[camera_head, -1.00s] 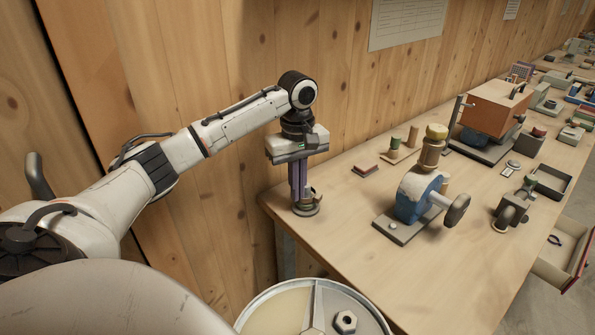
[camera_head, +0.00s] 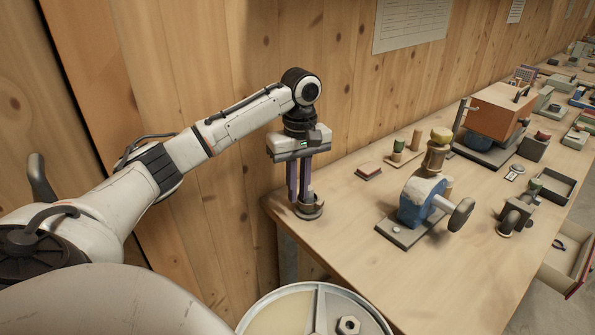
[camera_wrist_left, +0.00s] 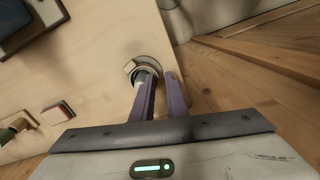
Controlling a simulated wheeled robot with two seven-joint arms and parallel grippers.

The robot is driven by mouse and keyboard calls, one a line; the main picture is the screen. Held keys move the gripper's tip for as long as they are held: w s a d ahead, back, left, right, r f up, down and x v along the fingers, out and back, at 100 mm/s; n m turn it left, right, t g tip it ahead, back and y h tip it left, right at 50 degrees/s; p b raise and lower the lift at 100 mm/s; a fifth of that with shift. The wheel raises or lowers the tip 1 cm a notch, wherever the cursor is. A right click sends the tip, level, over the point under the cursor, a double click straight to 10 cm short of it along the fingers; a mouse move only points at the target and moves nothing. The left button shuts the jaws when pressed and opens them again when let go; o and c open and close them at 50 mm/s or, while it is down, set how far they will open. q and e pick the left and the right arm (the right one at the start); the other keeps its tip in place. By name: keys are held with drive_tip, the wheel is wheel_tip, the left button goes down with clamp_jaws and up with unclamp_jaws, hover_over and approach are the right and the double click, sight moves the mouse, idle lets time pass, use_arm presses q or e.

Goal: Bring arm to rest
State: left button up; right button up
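My left arm reaches in from the left in the head view, and its left gripper (camera_head: 299,200) points down over the table's near left corner. Its two purple fingers stand a little apart, at a small round metal holder (camera_head: 308,212) on the table. In the left wrist view the fingers (camera_wrist_left: 159,82) show a gap between them, with the round holder (camera_wrist_left: 154,62) just beyond their tips. A small pale piece (camera_wrist_left: 130,67) shows at the holder's edge, beside the left finger. I cannot tell whether the fingers touch anything. My right gripper is not in view.
A blue hand-cranked mixer (camera_head: 415,202) stands on the wooden table (camera_head: 350,240) to the right. A small red block (camera_head: 368,172) lies behind it. An orange box machine (camera_head: 497,110) is further back. A wooden wall (camera_head: 230,60) runs close behind the arm. A round divided tub (camera_head: 295,312) is in front.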

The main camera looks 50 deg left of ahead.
use_arm(q)
wheel_tip(320, 180, up, 9)
drive_tip(key=shift+r, duration=0.15)
idle(0.4)
drive_tip(key=shift+w+d+f, duration=0.1)
drive_tip(key=shift+f, duration=1.55)
drive_tip(key=shift+w+f, duration=0.1)
drive_tip(key=shift+f, duration=1.55)
